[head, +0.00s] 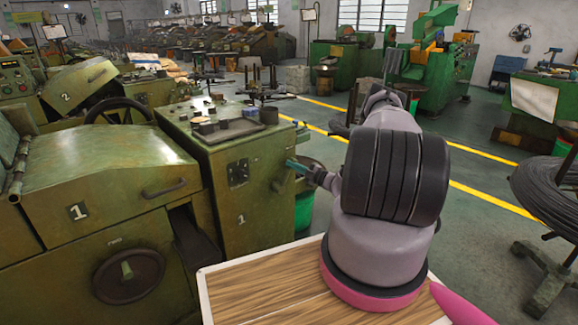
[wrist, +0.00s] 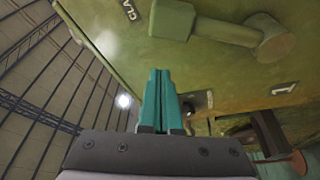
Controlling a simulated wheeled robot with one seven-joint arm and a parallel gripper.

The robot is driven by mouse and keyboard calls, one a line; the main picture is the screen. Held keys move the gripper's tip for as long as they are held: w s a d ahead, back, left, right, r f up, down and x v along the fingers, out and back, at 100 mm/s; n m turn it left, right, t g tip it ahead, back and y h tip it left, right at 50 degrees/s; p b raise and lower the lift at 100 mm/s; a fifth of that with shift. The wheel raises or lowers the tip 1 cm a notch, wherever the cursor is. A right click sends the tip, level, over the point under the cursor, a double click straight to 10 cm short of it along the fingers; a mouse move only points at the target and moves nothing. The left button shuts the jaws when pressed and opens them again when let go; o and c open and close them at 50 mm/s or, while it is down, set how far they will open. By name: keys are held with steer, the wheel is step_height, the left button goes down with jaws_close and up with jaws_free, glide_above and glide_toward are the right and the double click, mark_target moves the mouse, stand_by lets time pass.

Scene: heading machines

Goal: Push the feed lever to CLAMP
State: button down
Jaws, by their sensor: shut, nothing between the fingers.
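The feed lever (wrist: 225,32) is a green bar on the green side face of a machine, in the wrist view. It has a thick handle end at the left and a round hub at the right. In the head view my gripper (head: 291,164) is at the right side of machine 1 (head: 240,195), where the lever is hard to make out.
Loose parts and a tray (head: 228,131) lie on top of machine 1. A green bin (head: 304,211) stands on the floor beyond my gripper. A wire coil (head: 548,195) on a stand is at the far right. Open floor with yellow lines lies behind my arm.

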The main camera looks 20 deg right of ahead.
steer(key=v, duration=0.7)
steer(key=shift+s+a+f, duration=0.15)
steer(key=shift+a, duration=0.05)
steer(key=a+r+n+g+y, duration=0.2)
steer(key=a+r+n+g, duration=0.3)
steer(key=r+n, duration=0.4)
steer(key=a+r+n+g+y, duration=0.1)
steer(key=a+r+n+g, duration=0.4)
steer(key=r, duration=0.5)
steer(key=s+a+r+n+g+h, duration=0.2)
steer(key=s+a+r+n, duration=0.2)
steer(key=r+n, duration=0.25)
steer(key=s+a+r+n+g+h, duration=0.2)
steer(key=s+a+r+n, duration=0.3)
steer(key=r, duration=0.3)
steer(key=s+r+n+t+h, duration=0.1)
steer(key=s+r+n+h, duration=0.2)
steer(key=s+r+n, duration=0.2)
steer(key=s+a+r+n+t+h, duration=0.1)
steer(key=s+r+n+t+h, duration=0.1)
steer(key=s+r+n, duration=0.4)
steer(key=s+a+r+n+t+h, duration=0.1)
steer(key=s+r+n, duration=0.4)
steer(key=s+n, duration=0.6)
steer(key=s+t+h, duration=0.1)
steer(key=s+h, duration=0.1)
steer(key=s, duration=0.2)
steer(key=shift+s+r+h, duration=0.2)
steer(key=shift+r+h, duration=0.1)
